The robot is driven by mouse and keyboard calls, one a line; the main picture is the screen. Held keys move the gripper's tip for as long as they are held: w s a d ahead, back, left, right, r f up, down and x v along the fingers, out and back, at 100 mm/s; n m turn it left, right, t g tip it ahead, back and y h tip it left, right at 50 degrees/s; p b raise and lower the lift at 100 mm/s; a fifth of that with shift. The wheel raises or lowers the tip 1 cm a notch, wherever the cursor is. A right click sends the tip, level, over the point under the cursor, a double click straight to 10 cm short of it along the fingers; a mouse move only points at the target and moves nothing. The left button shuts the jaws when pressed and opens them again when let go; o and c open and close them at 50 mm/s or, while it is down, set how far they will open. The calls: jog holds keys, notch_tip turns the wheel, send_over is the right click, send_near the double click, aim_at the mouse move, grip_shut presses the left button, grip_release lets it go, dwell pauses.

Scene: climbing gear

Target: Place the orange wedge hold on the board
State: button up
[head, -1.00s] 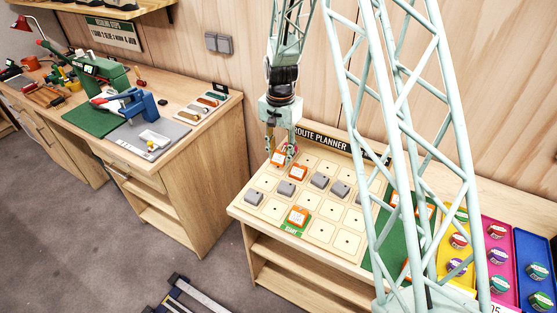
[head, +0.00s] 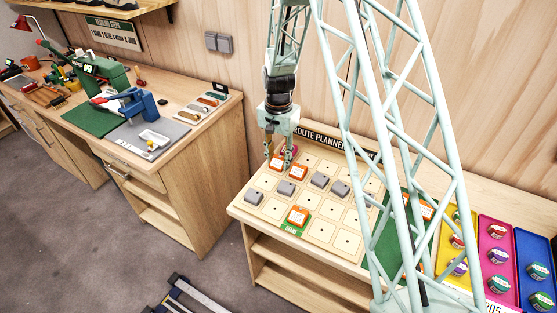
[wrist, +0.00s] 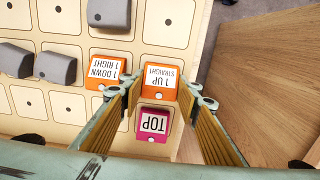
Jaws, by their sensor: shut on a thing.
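My gripper (head: 279,157) is over the far-left corner of the route board (head: 347,242). It is shut on an orange tile-like hold (head: 276,163), marked "1 UP STRAIGHT" in the wrist view (wrist: 160,76). The hold sits low at a far-left cell, directly in front of the magenta TOP piece (wrist: 153,123). The fingers partly hide its sides, so I cannot tell whether it is fully seated. Another orange hold (head: 298,173), marked "1 DOWN 1 RIGHT" in the wrist view (wrist: 104,73), lies beside it. A third orange hold (head: 298,215) is at START.
Several cells are empty. More orange holds (head: 426,210) lie on the green mat at the right. Yellow, magenta (head: 491,228) and blue trays hold round pieces. My lattice structure hides part of the board's right side.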

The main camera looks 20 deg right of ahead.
aim_at(278, 159)
jog(key=shift+f, duration=0.1)
dwell(0.3)
jog(key=o, duration=0.6)
jog(key=shift+c, duration=0.2)
notch_tip(278, 159, up, 12)
jog(key=shift+p, duration=0.4)
jog(key=shift+r, duration=0.2)
dwell(0.8)
